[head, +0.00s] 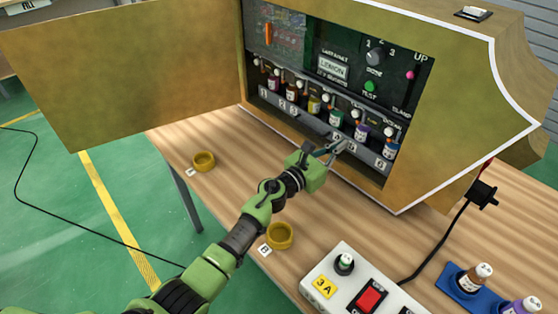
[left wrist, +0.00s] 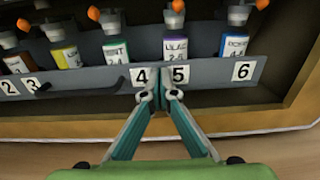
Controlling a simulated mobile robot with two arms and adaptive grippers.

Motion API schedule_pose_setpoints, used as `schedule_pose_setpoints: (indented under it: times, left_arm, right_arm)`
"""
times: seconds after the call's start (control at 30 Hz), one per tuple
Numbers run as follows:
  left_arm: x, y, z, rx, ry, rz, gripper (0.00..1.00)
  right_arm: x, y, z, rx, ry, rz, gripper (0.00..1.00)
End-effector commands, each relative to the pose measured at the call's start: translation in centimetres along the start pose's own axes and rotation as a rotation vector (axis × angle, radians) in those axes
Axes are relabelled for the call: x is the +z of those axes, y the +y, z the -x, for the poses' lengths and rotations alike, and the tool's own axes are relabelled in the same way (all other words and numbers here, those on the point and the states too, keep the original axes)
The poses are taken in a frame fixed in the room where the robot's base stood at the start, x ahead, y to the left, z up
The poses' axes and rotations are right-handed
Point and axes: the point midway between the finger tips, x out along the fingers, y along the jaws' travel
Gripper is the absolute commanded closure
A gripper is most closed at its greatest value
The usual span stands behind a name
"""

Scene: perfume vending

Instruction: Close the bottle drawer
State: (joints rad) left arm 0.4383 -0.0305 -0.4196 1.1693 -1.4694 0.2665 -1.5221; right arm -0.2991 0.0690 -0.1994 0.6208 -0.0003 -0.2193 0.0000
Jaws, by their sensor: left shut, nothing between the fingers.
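The bottle drawer is a grey tray with number labels on its front (left wrist: 210,75), set in the lower opening of the wooden machine; it also shows in the head view (head: 310,118). A row of bottles with coloured labels stands behind that front. How far the drawer stands out is hard to tell. My left gripper (head: 340,148) is at the drawer front, and in the left wrist view its fingertips (left wrist: 158,95) meet just below labels 4 and 5. It is shut and empty. The fingertips look close to the front; contact is not certain. My right gripper is not in view.
The machine's wooden door (head: 120,70) stands wide open to the left. Yellow cups (head: 203,161) sit on the table, with a white switch box (head: 360,285) in front. A blue holder (head: 455,283) with bottles is at the right. A black cable (head: 440,250) crosses the table.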

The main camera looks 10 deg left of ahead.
Motion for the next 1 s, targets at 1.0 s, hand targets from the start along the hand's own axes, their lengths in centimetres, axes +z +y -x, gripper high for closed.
schedule_pose_setpoints:
  times: [1.0]
  left_arm:
    - [0.0,0.1,9.1,0.001,0.002,0.0,1.0]
  right_arm:
    - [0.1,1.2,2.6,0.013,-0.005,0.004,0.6]
